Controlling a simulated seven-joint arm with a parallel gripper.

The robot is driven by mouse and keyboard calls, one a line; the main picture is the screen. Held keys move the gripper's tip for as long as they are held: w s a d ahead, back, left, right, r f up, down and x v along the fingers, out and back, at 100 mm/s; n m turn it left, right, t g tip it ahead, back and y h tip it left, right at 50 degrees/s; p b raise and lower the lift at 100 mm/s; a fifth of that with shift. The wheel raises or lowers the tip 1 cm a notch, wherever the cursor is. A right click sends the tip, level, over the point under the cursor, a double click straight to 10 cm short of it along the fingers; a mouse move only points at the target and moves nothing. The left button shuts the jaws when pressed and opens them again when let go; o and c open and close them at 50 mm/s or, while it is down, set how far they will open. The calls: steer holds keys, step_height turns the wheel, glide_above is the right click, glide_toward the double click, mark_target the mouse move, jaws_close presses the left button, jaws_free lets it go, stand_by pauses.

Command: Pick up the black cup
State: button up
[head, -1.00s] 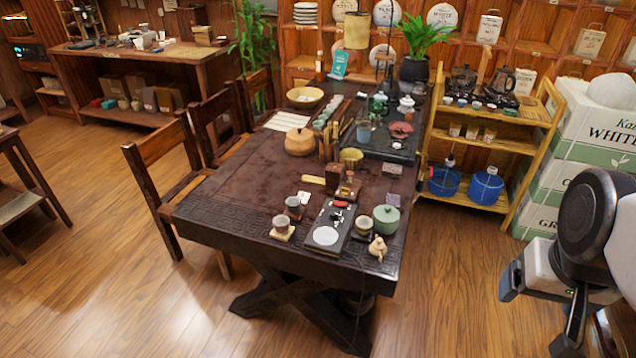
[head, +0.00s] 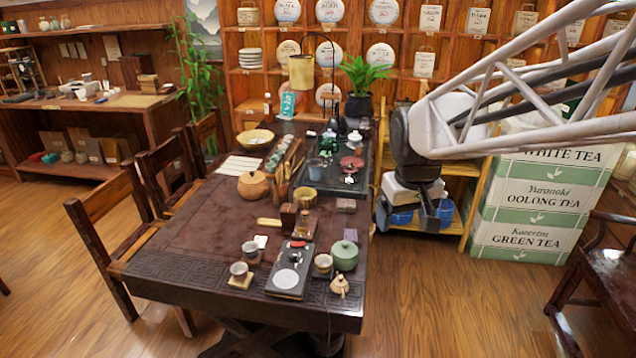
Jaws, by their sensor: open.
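Several small cups stand on the near end of the dark carved table (head: 190,283). A dark grey cup (head: 250,250) stands behind another greyish cup (head: 239,269), which sits on a light coaster. A third cup (head: 322,263) with a pale rim stands right of the black slab tray (head: 290,270), next to a green lidded jar (head: 344,256). I cannot tell for sure which is the black cup. My gripper (head: 410,218) is open, pointing down, right of the table and in front of the shelf, apart from the cups. Its fingers are partly hard to make out.
A round wooden pot (head: 253,185), a tea tray (head: 325,178) and a plant (head: 363,75) stand farther back. Chairs (head: 112,215) line the left side. Tea boxes (head: 535,205) stand at the right. The table's near left top and the floor right of it are clear.

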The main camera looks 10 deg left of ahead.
steer(key=w+a+f+n+g, duration=0.1)
steer(key=w+a+f+n, duration=0.1)
steer(key=w+a+f, duration=0.6)
steer(key=w+a+f+n, duration=0.1)
steer(key=w+a+n, duration=0.2)
steer(key=w+a, duration=0.6)
steer(key=w+a+f+n, duration=0.1)
steer(key=a+f+n, duration=0.1)
steer(key=a+f, duration=0.6)
steer(key=w+a+f+n, duration=0.1)
steer(key=a+f+n, duration=0.1)
steer(key=a+f, duration=0.7)
steer(key=a, duration=0.8)
steer(key=shift+w+a+g, duration=0.3)
steer(key=shift+w+g, duration=0.05)
steer(key=shift+g, duration=0.05)
steer(key=shift+f, duration=0.15)
steer(key=shift+f, duration=1.2)
steer(key=shift+f, duration=0.1)
